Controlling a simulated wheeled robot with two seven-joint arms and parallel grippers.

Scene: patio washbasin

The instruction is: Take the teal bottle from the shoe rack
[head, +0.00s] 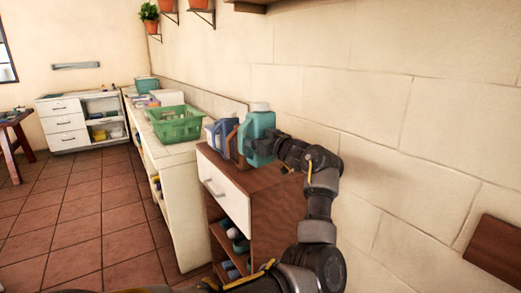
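The teal bottle (261,131) has a white cap and is upright at the shoe rack's top. I cannot tell whether its base touches the top or is slightly above it. The shoe rack (235,203) is a brown wooden cabinet with a white drawer and open shelves holding shoes. My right gripper (272,143) is at the bottle's right side, against or very close to it. Its fingertips are not clear, so I cannot tell whether they are closed on the bottle. My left gripper is not in view.
A blue jug (219,133) and a brown object (231,142) stand left of the bottle. A green basket (175,124) sits on the long white counter (172,157). The stone wall (410,130) is close behind and right. Tiled floor (85,215) is open at left.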

